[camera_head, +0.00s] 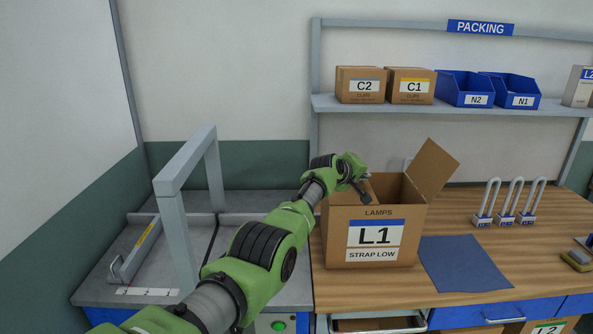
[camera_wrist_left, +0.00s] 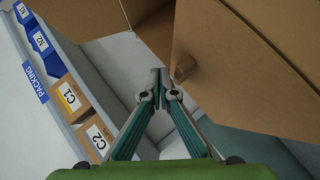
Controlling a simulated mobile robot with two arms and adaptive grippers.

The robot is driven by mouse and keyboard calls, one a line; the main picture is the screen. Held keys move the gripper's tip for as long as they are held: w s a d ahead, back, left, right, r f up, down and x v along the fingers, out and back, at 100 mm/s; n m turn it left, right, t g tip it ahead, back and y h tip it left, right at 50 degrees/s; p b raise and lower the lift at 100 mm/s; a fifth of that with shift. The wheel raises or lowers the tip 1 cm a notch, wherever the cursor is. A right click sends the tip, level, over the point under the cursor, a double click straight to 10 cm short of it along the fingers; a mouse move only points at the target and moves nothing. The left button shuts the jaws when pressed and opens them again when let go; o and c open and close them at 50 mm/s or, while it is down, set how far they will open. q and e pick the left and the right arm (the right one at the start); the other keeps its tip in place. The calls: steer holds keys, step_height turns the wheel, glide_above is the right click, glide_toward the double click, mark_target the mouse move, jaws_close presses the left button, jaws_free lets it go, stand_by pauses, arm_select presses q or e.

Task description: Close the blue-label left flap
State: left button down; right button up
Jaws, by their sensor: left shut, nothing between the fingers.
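The cardboard box (camera_head: 342,252) marked L1, with a blue-banded label (camera_head: 375,240), stands upright on the wooden bench. Its right flap (camera_head: 433,170) stands open, leaning outward. My left gripper (camera_head: 364,194) is shut and empty at the box's top left. The arm and gripper largely cover the left flap there, so I cannot tell its exact angle. In the left wrist view, the shut fingertips (camera_wrist_left: 159,77) are close to brown cardboard panels (camera_wrist_left: 245,70); whether they touch is unclear. My right gripper is not in view.
A blue mat (camera_head: 465,264) lies right of the box, with several padlock-like items (camera_head: 508,215) behind it. The shelf (camera_head: 440,108) above carries cartons C2 (camera_head: 360,85) and C1 (camera_head: 411,86) and blue bins (camera_head: 466,88). A grey frame (camera_head: 180,200) stands at left.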

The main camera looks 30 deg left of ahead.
arm_select(q)
steer(key=shift+s, duration=0.1)
stand_by(0.5)
steer(key=shift+s+a+r, duration=0.15)
steer(key=shift+s+r, duration=0.25)
steer(key=shift+s, duration=0.2)
steer(key=v, duration=0.9)
steer(key=shift+s, duration=0.1)
steer(key=shift+s+r, duration=0.25)
steer(key=shift+s, duration=0.3)
steer(key=shift+f, duration=0.1)
